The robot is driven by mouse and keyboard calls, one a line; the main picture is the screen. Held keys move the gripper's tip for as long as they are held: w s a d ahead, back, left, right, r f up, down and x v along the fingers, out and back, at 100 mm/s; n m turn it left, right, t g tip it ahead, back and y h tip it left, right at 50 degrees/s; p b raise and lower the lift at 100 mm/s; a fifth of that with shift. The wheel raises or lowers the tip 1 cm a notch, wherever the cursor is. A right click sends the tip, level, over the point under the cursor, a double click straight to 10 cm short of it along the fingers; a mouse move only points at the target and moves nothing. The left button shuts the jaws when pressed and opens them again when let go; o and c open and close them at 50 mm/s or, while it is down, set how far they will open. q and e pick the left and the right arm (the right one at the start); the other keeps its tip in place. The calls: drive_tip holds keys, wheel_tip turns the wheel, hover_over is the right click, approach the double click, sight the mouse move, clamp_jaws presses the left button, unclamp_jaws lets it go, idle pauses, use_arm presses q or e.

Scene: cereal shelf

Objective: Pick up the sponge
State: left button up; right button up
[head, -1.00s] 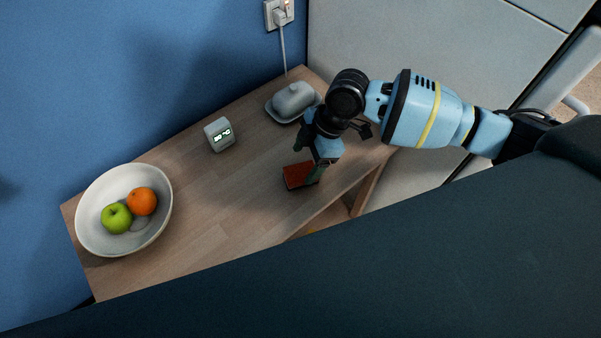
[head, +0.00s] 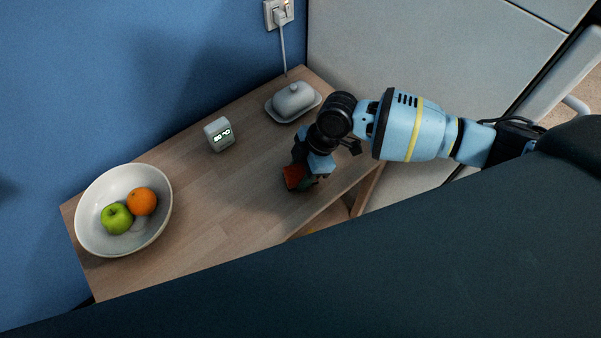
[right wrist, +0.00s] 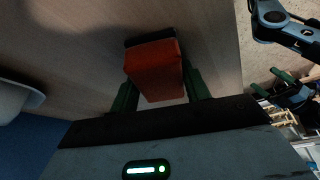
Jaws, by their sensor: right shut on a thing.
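The sponge is a small red-orange block (head: 294,177) with a dark layer, near the front edge of the wooden table. My right gripper (head: 306,178) reaches down over it and is shut on it; the gripper hides part of the sponge in the head view. In the right wrist view the sponge (right wrist: 154,70) sits between the two green fingers. I cannot tell whether it is clear of the tabletop. My left gripper is out of the head view; a blue arm with green fingers shows small at the right of the right wrist view, its opening unclear.
On the wooden table (head: 215,215) stand a white bowl (head: 88,225) with an apple and an orange, a small clock (head: 219,134) and a grey covered butter dish (head: 294,101). A blue wall and a pale panel bound the back. The middle of the table is clear.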

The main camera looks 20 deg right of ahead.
sight(295, 172)
drive_tip(key=shift+r, duration=0.15)
wheel_tip(295, 172, up, 4)
drive_tip(key=shift+f, duration=0.25)
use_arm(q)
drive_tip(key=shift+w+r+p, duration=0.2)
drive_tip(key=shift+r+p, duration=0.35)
use_arm(e)
drive_tip(key=s+a, duration=0.1)
drive_tip(key=s, duration=0.4)
drive_tip(key=s+a, duration=0.2)
drive_tip(key=s, duration=0.3)
drive_tip(key=s+a+r, duration=0.1)
drive_tip(key=s+a, duration=0.1)
drive_tip(key=s, duration=0.3)
drive_tip(key=shift+a+r, duration=0.1)
drive_tip(key=shift+a, duration=0.15)
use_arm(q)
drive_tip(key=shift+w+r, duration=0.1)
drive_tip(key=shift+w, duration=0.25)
use_arm(e)
drive_tip(key=shift+s, duration=0.1)
